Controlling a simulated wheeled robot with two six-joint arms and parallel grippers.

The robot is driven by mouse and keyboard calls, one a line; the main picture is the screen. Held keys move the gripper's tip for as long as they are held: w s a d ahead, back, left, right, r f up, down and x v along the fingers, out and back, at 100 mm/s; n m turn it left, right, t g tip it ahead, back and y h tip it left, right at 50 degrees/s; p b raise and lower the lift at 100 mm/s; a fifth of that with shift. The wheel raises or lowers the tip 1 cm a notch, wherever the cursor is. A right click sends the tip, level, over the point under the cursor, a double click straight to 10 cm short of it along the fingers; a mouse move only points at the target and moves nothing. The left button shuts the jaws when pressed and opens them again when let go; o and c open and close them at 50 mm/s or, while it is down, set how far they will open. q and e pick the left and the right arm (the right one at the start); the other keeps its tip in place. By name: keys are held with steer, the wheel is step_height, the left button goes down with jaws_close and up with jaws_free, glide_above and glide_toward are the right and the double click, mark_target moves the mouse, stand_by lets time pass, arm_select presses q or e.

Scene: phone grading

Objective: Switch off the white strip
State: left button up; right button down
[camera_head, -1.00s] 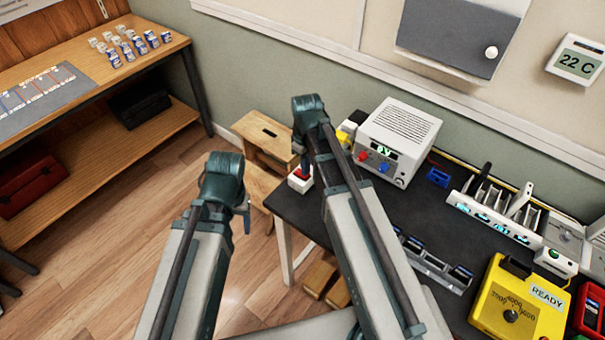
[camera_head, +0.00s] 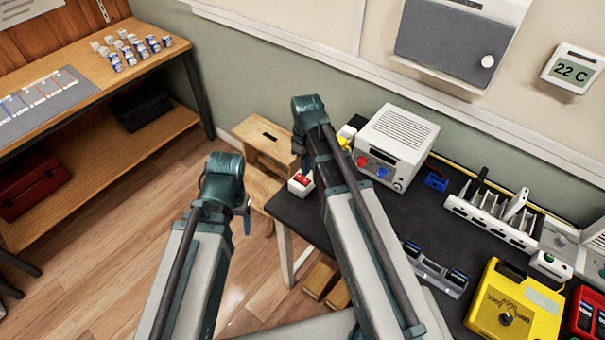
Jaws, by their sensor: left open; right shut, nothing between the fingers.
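The white strip (camera_head: 293,188) sits at the far left corner of the dark table, with a red switch (camera_head: 302,178) on its top. The switch is unlit. My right gripper (camera_head: 305,163) is shut and empty, just above the switch and mostly hidden behind its own arm; I cannot tell whether it touches the switch. My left gripper (camera_head: 246,221) is open and empty, left of the table over the floor, partly hidden by its wrist.
A white rack (camera_head: 490,222), a yellow box (camera_head: 515,305) and a red device (camera_head: 585,312) stand to the right. A wooden stool (camera_head: 264,137) is left of the table.

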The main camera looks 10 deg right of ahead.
mark_target(305, 181)
step_height(305, 181, up, 4)
steer(key=p, duration=0.3)
steer(key=shift+f, duration=0.15)
steer(key=shift+a, duration=0.1)
steer(key=s+a+m+h, duration=0.1)
steer(key=s+a+m, duration=0.2)
steer(key=s+a, duration=0.7)
steer(key=s, duration=0.4)
steer(key=shift+s+a+m, duration=0.15)
steer(key=shift+m, duration=0.25)
